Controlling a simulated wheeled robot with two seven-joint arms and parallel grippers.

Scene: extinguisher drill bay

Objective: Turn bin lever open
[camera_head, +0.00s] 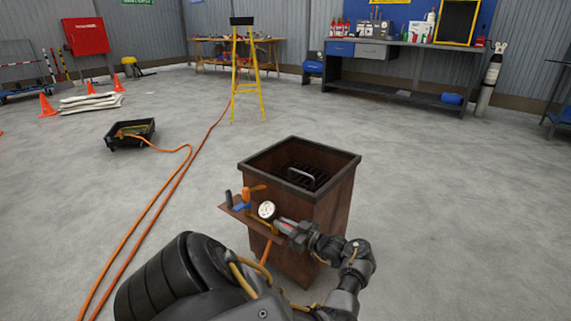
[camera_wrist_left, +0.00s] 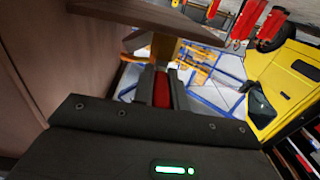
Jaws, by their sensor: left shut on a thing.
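The brown, rusty-looking bin (camera_head: 325,210) stands on the floor in front of me, with a small side shelf (camera_head: 233,208) on its left. On the shelf are a round white gauge (camera_head: 267,210), an orange handle (camera_head: 254,188) and a blue part (camera_head: 241,207). My left gripper (camera_head: 287,226) reaches in from the right, just beside the gauge. It is shut on a red lever, which shows between the fingers in the left wrist view (camera_wrist_left: 161,90). A yellowish pipe part (camera_wrist_left: 164,47) is just beyond it. My right gripper is out of view.
An orange hose (camera_head: 178,180) runs across the floor on the left to a black tray (camera_head: 130,134). The floor right of the bin is clear.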

